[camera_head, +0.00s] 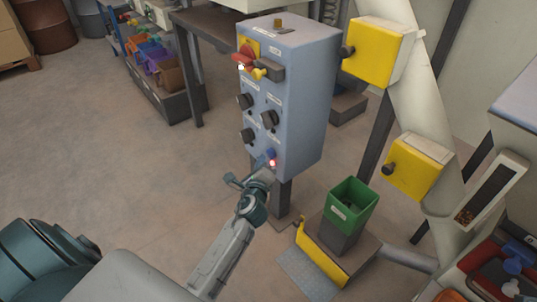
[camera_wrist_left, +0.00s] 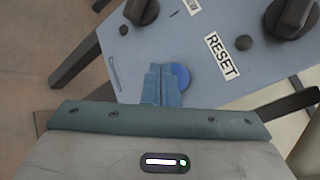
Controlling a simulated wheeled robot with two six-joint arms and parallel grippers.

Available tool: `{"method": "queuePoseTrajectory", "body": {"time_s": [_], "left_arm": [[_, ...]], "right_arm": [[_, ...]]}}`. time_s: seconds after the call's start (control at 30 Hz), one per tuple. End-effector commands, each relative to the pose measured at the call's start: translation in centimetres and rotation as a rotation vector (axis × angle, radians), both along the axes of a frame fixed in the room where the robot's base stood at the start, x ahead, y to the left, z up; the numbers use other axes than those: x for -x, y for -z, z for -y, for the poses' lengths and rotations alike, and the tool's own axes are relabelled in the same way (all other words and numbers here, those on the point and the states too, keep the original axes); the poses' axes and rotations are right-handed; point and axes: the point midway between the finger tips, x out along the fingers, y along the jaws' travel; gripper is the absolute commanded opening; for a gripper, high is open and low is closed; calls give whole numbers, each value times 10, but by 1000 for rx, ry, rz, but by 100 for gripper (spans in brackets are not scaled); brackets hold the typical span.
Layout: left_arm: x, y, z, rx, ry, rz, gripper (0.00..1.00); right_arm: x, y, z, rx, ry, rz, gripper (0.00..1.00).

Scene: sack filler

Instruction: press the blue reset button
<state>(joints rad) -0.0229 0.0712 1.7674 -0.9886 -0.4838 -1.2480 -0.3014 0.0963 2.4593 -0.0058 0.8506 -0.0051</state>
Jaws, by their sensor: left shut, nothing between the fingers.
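The blue reset button (camera_head: 271,153) is low on the front of the blue-grey control box (camera_head: 308,95). In the left wrist view the round blue button (camera_wrist_left: 181,75) sits beside the RESET label (camera_wrist_left: 221,55), partly hidden behind my fingers. My left gripper (camera_head: 262,163) is shut and empty, with its fingertips right at the button's edge. In the left wrist view the closed fingers (camera_wrist_left: 163,83) overlap the button's left side. I cannot tell whether they touch it. My right gripper is not in view.
Several black knobs (camera_head: 269,118) and a red switch (camera_head: 245,55) are higher on the box. A green bin (camera_head: 352,205) stands to the lower right. Yellow boxes (camera_head: 372,52) are on the pipe at right. The floor (camera_head: 130,170) at left is clear.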

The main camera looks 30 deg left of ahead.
Motion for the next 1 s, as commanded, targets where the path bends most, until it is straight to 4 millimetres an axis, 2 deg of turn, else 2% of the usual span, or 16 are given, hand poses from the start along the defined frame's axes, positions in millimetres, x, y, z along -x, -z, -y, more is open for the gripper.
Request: {"method": "queuePoseTrajectory", "body": {"time_s": [1.0], "left_arm": [[-9, 0, 4, 0, 0, 0, 0]], "right_arm": [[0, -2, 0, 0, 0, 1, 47]]}}
